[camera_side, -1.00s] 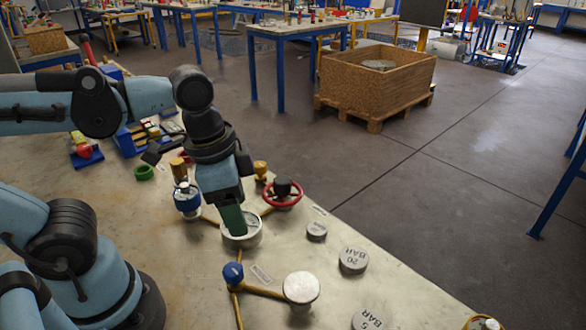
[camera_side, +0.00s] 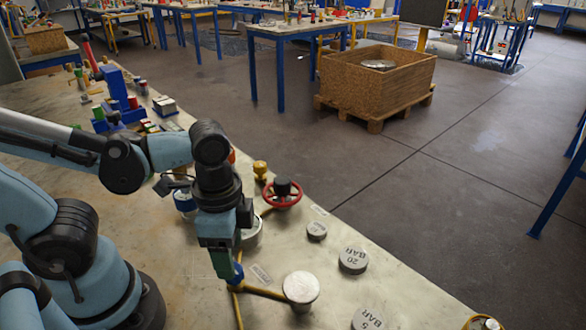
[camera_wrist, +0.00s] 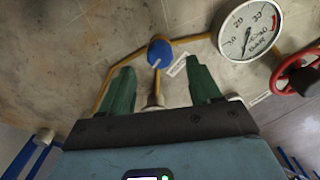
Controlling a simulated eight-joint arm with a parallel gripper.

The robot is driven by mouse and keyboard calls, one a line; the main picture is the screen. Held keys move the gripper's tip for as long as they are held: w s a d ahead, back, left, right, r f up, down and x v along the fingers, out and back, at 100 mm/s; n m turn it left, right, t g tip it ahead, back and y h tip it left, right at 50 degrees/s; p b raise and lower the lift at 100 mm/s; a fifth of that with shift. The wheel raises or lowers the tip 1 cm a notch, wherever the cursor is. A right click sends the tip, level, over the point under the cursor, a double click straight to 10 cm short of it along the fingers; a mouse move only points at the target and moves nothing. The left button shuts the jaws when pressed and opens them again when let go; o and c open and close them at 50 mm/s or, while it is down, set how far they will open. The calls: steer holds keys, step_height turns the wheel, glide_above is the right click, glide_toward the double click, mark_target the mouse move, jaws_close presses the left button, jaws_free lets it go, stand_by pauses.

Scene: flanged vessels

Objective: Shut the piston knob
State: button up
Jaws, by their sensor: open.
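A small blue knob (camera_side: 238,273) sits on a brass pipe near the front of the bench, and I take it as the piston knob. In the wrist view the blue knob (camera_wrist: 160,52) has a pale mark and lies just beyond and between my fingertips. My gripper (camera_side: 226,266) points down at the knob, partly covering it in the side view. Its green fingers (camera_wrist: 160,68) are spread apart with nothing between the tips. Whether a finger touches the knob cannot be told.
A white-faced gauge (camera_wrist: 250,30) and a red handwheel (camera_wrist: 298,76) stand beside the knob. A round silver platform (camera_side: 301,288) is at the pipe's right end. Loose weights marked 20 BAR (camera_side: 353,260) and 5 BAR (camera_side: 368,319) lie to the right, with a smaller disc (camera_side: 316,231).

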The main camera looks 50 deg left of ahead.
steer(key=shift+f, duration=2.05)
steer(key=c, duration=1)
steer(key=shift+c, duration=0.2)
